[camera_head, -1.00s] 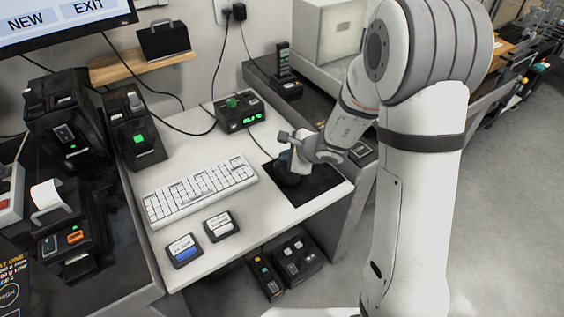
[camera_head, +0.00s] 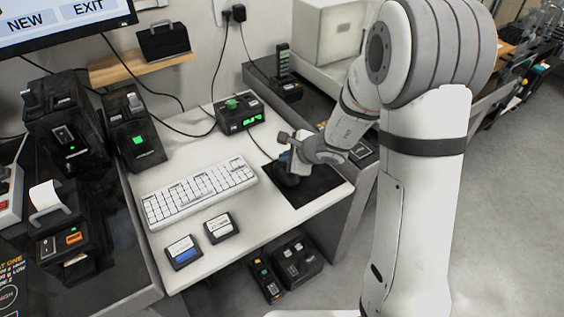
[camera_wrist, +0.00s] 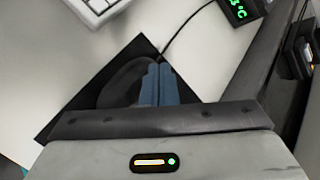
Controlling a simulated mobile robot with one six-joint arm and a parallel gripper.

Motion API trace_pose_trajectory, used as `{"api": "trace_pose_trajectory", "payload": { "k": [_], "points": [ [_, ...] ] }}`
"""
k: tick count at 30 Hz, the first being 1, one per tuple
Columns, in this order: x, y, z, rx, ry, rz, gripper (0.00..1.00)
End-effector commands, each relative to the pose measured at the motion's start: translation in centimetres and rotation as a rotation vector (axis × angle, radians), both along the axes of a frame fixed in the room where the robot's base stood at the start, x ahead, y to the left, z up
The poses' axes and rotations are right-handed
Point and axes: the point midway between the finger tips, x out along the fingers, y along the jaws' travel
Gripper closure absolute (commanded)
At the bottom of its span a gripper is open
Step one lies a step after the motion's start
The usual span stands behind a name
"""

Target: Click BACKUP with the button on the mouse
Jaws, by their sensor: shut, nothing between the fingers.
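The dark mouse (camera_head: 287,180) sits on the black mouse pad (camera_head: 318,185) at the right of the white desk. It also shows in the wrist view (camera_wrist: 122,84), with its cable running up and away. My gripper (camera_wrist: 158,84) is shut, its blue-grey fingers side by side over the right part of the mouse. Whether the tips touch a button cannot be told. In the head view my gripper (camera_head: 291,163) points down at the mouse and hides part of it. The monitor (camera_head: 60,38) at top left shows NEW and EXIT; no BACKUP label is in view.
A white keyboard (camera_head: 200,190) lies left of the pad. A black box with a green display (camera_head: 240,115) stands behind it. Two small labelled cartridges (camera_head: 184,252) lie at the desk's front. Black devices (camera_head: 132,135) stand to the left.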

Motion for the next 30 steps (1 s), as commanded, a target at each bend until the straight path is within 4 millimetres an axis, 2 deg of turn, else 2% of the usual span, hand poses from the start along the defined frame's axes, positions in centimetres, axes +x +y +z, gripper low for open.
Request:
{"api": "trace_pose_trajectory", "payload": {
  "k": [4, 17, 30],
  "points": [
    [0.0, 0.0, 1.0, 0.0, -0.001, 0.0, 1.0],
    [0.0, 0.0, 1.4, 0.001, -0.002, 0.001, 1.0],
    [0.0, 0.1, 5.6, 0.001, -0.002, 0.002, 1.0]
  ]
}}
